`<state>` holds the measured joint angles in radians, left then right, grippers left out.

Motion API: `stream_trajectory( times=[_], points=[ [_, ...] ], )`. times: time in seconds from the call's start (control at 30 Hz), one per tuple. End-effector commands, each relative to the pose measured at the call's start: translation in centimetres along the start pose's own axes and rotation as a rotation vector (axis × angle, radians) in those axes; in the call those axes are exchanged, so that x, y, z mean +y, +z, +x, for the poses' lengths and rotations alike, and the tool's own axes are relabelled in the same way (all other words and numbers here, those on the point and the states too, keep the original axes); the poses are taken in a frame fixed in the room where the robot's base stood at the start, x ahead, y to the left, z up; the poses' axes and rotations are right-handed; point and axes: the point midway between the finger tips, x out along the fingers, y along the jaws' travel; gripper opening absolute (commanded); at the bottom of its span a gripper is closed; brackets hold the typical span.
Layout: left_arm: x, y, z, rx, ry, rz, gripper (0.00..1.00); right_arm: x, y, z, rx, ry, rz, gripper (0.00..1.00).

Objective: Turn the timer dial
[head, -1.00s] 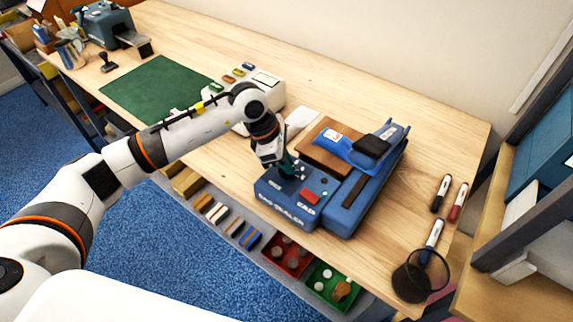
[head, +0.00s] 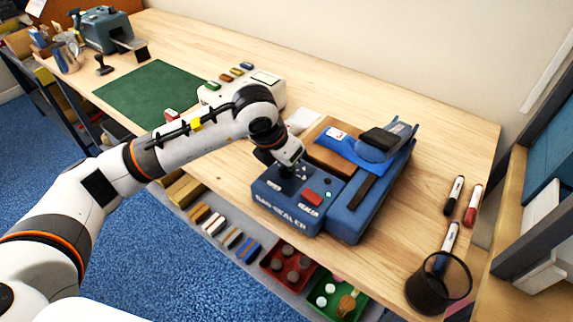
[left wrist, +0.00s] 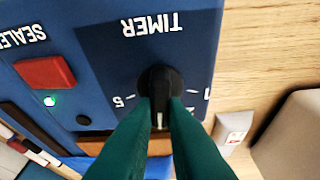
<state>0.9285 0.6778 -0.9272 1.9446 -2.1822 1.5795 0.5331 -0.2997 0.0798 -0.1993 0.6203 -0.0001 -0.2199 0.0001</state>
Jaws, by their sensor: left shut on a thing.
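The black timer dial (left wrist: 160,84) sits on the blue face of the bag sealer, beside the white word TIMER and printed numbers in the left wrist view. The blue bag sealer (head: 283,216) stands near the table's front edge in the head view. My left gripper (left wrist: 159,118) has its green fingers shut on the dial, one on each side. The dial's white pointer mark shows between the fingers. In the head view my left gripper (head: 288,176) comes down from above on the sealer, and the dial is hidden there. My right gripper is not in view.
A red button (left wrist: 45,73) and a lit green lamp (left wrist: 49,101) are beside the dial. A green mat (head: 150,95) lies at left.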

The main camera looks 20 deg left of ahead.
Motion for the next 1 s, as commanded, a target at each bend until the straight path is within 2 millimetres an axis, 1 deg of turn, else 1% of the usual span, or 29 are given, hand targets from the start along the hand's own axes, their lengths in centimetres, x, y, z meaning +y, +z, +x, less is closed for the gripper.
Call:
stream_trajectory(
  times=[0.03, 0.3, 0.8, 0.83, 0.9, 0.93, 1.0],
  points=[
    [0.01, 0.03, 0.15, 0.001, -0.009, -0.02, 0.0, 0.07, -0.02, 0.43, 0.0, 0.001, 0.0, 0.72],
    [-0.05, -0.02, 0.01, 0.001, -0.039, -0.094, 0.0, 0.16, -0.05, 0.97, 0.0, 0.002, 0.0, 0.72],
    [-0.06, -0.05, -0.08, 0.0, -0.045, -0.108, 0.0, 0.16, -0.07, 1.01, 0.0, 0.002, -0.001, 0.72],
    [-0.06, -0.05, -0.08, 0.0, -0.045, -0.108, 0.17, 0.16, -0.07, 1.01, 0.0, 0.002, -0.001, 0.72],
    [-0.06, -0.05, -0.07, 0.0, -0.045, -0.108, 0.28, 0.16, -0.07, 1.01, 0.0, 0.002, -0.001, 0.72],
    [-0.06, -0.04, -0.06, 0.0, -0.045, -0.108, 0.33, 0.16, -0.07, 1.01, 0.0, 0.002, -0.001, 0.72],
    [-0.05, -0.04, -0.05, 0.0, -0.045, -0.108, 0.34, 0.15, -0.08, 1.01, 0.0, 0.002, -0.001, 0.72]
  ],
)
